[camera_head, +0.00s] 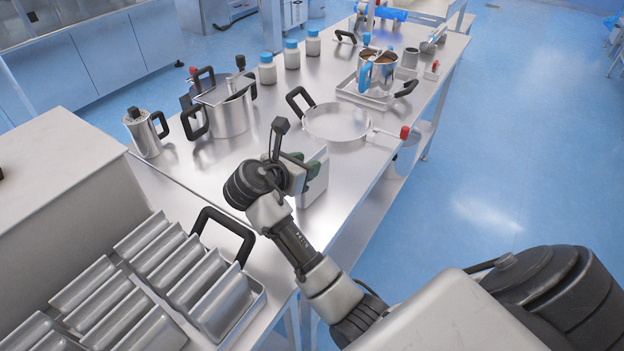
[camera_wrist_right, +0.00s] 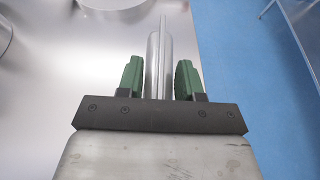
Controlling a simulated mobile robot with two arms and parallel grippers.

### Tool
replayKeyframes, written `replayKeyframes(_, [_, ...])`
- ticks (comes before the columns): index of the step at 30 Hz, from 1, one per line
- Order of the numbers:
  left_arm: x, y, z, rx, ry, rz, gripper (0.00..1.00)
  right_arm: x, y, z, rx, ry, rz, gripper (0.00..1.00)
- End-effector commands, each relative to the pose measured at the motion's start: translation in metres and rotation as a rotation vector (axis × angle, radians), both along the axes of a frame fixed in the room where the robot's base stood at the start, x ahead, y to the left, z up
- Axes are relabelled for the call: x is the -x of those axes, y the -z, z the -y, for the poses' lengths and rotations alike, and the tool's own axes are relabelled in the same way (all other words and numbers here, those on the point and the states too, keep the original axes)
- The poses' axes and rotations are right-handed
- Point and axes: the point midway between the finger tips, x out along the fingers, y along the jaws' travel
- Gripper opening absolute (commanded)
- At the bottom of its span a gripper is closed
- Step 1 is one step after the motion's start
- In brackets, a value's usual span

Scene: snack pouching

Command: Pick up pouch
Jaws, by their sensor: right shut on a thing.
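The silver pouch (camera_head: 316,180) is upright at the right edge of the steel table, just beyond my right gripper (camera_head: 297,170). In the right wrist view the pouch (camera_wrist_right: 153,65) shows edge-on as a narrow silver shape. The green fingers of my right gripper (camera_wrist_right: 160,78) stand on both sides of it, shut on it. The pouch's lower part is partly hidden by the gripper, and I cannot tell whether it touches the table. My left gripper is not in view.
A round strainer-like pan (camera_head: 337,124) stands just beyond the pouch. A lidded pot (camera_head: 228,115) and a steel jug (camera_head: 146,135) stand to the left. Slotted metal trays (camera_head: 222,305) lie at the near left. Blue floor (camera_head: 500,160) is open to the right.

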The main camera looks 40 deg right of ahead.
Motion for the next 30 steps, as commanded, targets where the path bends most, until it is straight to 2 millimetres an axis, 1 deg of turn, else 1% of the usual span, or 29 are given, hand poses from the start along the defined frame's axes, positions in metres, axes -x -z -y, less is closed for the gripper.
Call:
replayKeyframes(1, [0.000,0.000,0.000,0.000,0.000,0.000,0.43,0.000,0.000,0.000,0.000,0.000,0.000,0.06])
replayKeyframes(2, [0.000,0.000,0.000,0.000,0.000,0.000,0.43,0.000,0.000,0.000,0.000,0.000,0.000,0.02])
replayKeyframes(3, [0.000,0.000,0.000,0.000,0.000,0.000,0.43,0.000,0.000,0.000,0.000,0.000,0.000,0.00])
replayKeyframes(9, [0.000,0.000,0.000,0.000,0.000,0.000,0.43,0.000,0.000,0.000,0.000,0.000,0.000,0.00])
replayKeyframes(13, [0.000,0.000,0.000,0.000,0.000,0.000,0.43,0.000,-0.005,0.000,0.000,0.000,0.001,0.00])
replayKeyframes(17, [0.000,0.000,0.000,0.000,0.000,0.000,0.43,-0.001,-0.018,0.000,0.000,0.000,0.005,0.00])
replayKeyframes(21, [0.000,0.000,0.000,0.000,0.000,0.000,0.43,-0.001,-0.042,0.000,-0.001,0.001,0.008,0.00])
replayKeyframes(23, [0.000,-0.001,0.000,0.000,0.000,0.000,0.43,0.010,-0.048,-0.003,-0.002,0.000,0.005,0.00])
replayKeyframes(30, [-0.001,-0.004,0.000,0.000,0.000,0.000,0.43,0.065,-0.081,-0.017,-0.004,-0.001,0.005,0.00])
